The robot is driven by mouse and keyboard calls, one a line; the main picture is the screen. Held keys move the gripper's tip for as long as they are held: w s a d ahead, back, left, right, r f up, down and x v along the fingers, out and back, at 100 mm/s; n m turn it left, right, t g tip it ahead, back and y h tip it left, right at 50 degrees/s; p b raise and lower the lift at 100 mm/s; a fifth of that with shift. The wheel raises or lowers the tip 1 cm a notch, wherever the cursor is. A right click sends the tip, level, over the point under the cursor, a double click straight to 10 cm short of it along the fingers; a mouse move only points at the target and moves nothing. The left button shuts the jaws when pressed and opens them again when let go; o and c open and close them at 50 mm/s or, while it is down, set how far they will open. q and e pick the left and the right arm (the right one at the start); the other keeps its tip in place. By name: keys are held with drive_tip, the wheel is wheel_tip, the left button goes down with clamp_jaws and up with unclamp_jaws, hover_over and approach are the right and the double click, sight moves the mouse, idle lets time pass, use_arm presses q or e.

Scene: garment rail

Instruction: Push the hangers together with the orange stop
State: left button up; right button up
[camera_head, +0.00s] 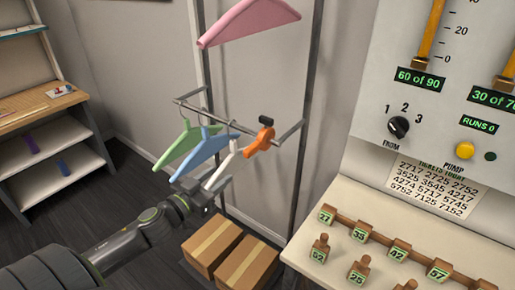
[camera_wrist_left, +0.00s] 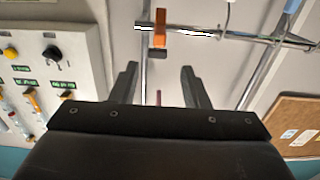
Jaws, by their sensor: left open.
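The orange stop (camera_head: 260,141) sits on the low metal rail (camera_head: 210,112), toward its right end, with a dark knob on top. Left of it along the rail hang a white hanger (camera_head: 222,168), a blue hanger (camera_head: 204,146) and a green hanger (camera_head: 172,152). My left gripper (camera_head: 208,187) is open and empty, below the rail near the white hanger's lower end. In the left wrist view the orange stop (camera_wrist_left: 160,28) shows ahead, roughly in line with the gap between the open fingers (camera_wrist_left: 160,72), apart from them. My right gripper is not in view.
A pink hanger (camera_head: 250,20) hangs higher up. Cardboard boxes (camera_head: 247,265) stand on the floor below the rail. A panel with gauges and a counter with numbered pegs (camera_head: 362,231) stands at the right. A wooden shelf unit (camera_head: 40,115) is at the left.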

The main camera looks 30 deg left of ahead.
sight(253, 148)
use_arm(q)
drive_tip(key=w, duration=0.5)
drive_tip(key=w+d+b, duration=0.1)
drive_tip(key=w, duration=0.5)
drive_tip(key=w+b, duration=0.1)
drive_tip(key=w, duration=0.4)
drive_tip(key=shift+w+d, duration=0.15)
drive_tip(key=shift+w, duration=0.05)
clamp_jaws()
